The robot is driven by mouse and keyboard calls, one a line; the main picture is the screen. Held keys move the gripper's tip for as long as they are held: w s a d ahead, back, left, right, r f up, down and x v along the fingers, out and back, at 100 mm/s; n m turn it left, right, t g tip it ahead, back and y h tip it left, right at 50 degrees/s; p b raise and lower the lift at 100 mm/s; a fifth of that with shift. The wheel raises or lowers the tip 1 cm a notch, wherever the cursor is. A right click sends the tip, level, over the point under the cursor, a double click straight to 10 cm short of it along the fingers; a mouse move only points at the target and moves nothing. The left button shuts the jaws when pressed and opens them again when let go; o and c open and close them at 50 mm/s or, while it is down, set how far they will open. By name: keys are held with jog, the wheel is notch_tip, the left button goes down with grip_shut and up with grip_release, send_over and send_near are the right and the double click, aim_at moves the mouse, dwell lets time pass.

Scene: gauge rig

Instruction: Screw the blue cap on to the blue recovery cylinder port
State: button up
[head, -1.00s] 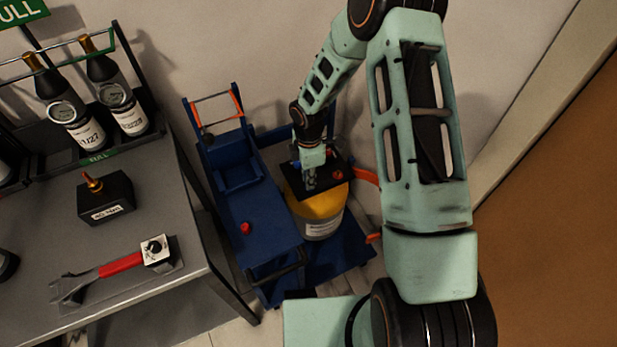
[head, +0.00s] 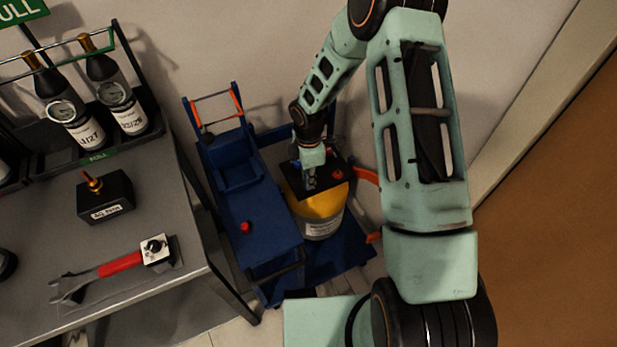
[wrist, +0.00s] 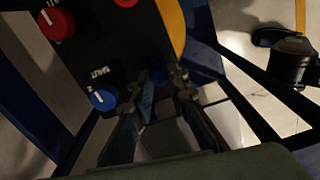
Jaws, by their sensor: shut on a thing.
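The recovery cylinder (head: 322,222) is yellow on top with a pale lower body and stands on the blue cart. A black plate (head: 337,162) sits over its top. My gripper (head: 310,182) is low over this plate. In the wrist view my gripper (wrist: 165,88) is shut on a small, dim, dark-blue thing (wrist: 159,75), seemingly the blue cap, at the plate's edge. The blue port is not clearly visible; the fingers and shadow hide that spot. A blue valve knob (wrist: 103,97) and a red valve knob (wrist: 57,23) lie to the left on the plate.
The blue cart (head: 262,205) carries a red cap (head: 245,227) on its left part. An orange strap (head: 365,178) curves beside the cylinder.

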jog(key=m+b, duration=0.1)
jog(key=m, duration=0.1)
jog(key=shift+f+m, duration=0.15)
jog(key=shift+m, duration=0.25)
jog(key=shift+m+b, duration=0.35)
jog(key=shift+m, duration=0.85)
jog(key=shift+m+b, duration=0.3)
jog(key=shift+m, duration=0.3)
jog(key=m+b, duration=0.1)
jog(key=m, duration=0.3)
jog(key=shift+s, duration=0.1)
